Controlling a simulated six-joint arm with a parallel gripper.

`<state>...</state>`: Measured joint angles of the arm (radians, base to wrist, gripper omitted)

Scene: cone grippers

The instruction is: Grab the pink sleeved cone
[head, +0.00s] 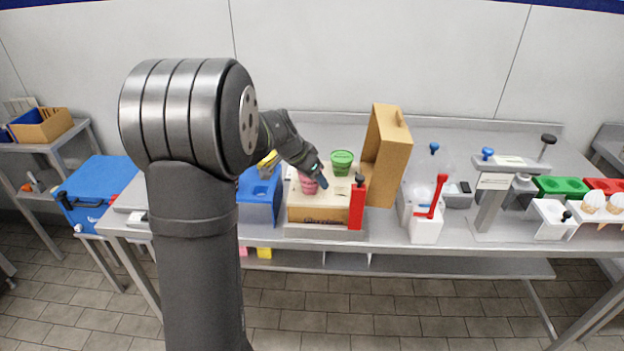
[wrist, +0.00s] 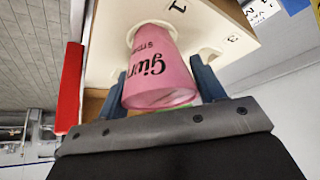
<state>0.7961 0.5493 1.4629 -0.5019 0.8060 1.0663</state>
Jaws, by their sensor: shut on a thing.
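The pink sleeved cone (wrist: 158,68) stands in a round hole of the cream-topped wooden holder (wrist: 106,38), with dark lettering on its sleeve. In the head view the pink cone (head: 309,184) is at the front left of the holder (head: 308,214), partly hidden by my arm. My gripper (wrist: 163,88) has one blue finger on each side of the cone and is shut on it. In the head view my gripper (head: 317,183) reaches down to the holder from the left. The cone's lower part is hidden inside the hole.
A green cone or cup (head: 342,162) stands at the back right of the holder. A blue container (head: 259,197) is on the left. A white bin (head: 426,226) stands further right.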

